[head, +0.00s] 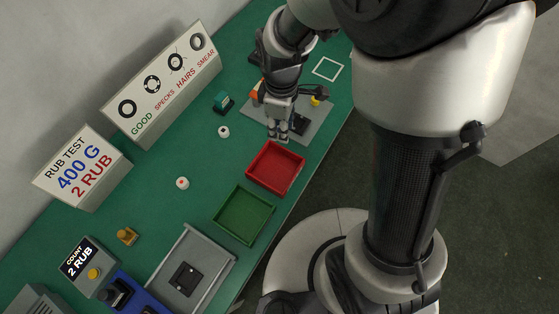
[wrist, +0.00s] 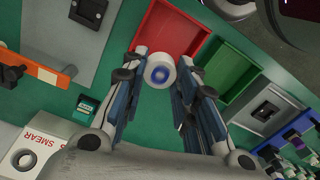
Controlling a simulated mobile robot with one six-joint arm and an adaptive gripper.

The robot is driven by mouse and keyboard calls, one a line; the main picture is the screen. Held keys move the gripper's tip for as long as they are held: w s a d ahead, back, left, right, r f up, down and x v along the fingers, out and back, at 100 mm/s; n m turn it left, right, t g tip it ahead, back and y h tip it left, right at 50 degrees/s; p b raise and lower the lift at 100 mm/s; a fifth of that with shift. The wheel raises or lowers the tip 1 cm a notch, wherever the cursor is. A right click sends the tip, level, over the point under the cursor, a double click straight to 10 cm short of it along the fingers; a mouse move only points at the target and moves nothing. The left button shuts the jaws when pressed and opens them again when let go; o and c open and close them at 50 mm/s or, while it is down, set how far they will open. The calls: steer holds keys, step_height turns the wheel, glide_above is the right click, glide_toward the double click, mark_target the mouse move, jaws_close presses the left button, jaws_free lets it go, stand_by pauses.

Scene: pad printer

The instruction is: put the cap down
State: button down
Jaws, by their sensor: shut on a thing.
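My gripper (head: 278,138) hangs over the green bench, just behind the red tray (head: 275,168). In the wrist view, my gripper (wrist: 160,85) has its fingers closed on both sides of a white round cap (wrist: 160,71) with a blue ring on its face. The cap is held between the fingertips, with the red tray (wrist: 172,27) beyond it. In the head view the held cap is mostly hidden by the fingers. The green tray (head: 243,214) lies beside the red one and also shows in the wrist view (wrist: 221,73). Both trays look empty.
Two small white round pieces stand on the bench, one with a dark top (head: 223,131), one with a red mark (head: 182,183). A grey plate (head: 313,121) lies behind my gripper. Signs (head: 165,80) line the wall side. A grey fixture (head: 200,262) is nearer.

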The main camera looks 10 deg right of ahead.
steer(key=f+n+b, duration=0.1)
steer(key=f, duration=0.3)
steer(key=s+a+f+n+b, duration=0.1)
steer(key=f+b, duration=0.1)
steer(key=f, duration=0.3)
steer(key=a+f+b, duration=0.1)
steer(key=f, duration=0.4)
steer(key=shift+s+n, duration=0.25)
steer(key=shift+n, duration=0.15)
steer(key=shift+f+b, duration=0.85)
steer(key=shift+f, duration=1.6)
steer(key=shift+f, duration=0.15)
steer(key=c, duration=1.3)
jaws_free()
